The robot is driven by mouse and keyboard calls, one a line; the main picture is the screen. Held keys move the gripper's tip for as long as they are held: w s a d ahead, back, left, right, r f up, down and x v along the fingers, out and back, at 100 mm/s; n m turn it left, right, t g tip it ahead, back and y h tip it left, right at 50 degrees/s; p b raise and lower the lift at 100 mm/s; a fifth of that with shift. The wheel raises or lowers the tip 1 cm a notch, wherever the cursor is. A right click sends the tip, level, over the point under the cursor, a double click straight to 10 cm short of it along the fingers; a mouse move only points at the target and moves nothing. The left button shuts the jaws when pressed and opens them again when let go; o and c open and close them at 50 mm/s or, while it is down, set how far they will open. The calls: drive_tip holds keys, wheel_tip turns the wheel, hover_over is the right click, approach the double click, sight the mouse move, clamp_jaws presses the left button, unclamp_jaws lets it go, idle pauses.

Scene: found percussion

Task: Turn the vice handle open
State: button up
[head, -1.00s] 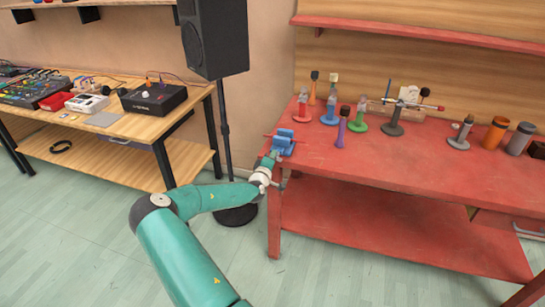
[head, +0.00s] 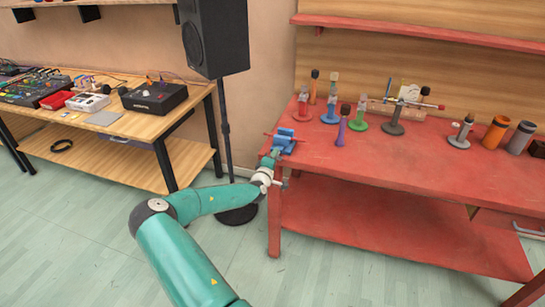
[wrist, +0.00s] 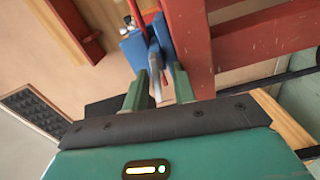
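The blue vice (head: 285,138) sits at the left end of the red workbench, and a thin red bar, which looks like its handle (head: 269,134), shows at its left side. The blue vice (wrist: 133,48) is also just beyond my fingers in the wrist view. My gripper (head: 273,156) is at the near side of the vice. In the wrist view its two green fingers (wrist: 160,80) stand apart, with a grey metal piece (wrist: 154,58) in line with the gap. I cannot tell whether either finger touches it.
The red workbench (head: 400,165) holds several coloured stands and two cylinders at the right. A black speaker (head: 213,38) on a pole stands behind my arm. A wooden table (head: 95,125) with electronics is at the left.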

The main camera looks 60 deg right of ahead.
drive_tip(key=shift+w+r, duration=0.1)
drive_tip(key=shift+w, duration=0.2)
idle(0.4)
drive_tip(key=shift+a, duration=0.1)
drive_tip(key=s+a, duration=0.2)
drive_tip(key=a, duration=1.1)
drive_tip(key=shift+a, duration=0.2)
drive_tip(key=shift+s, duration=0.1)
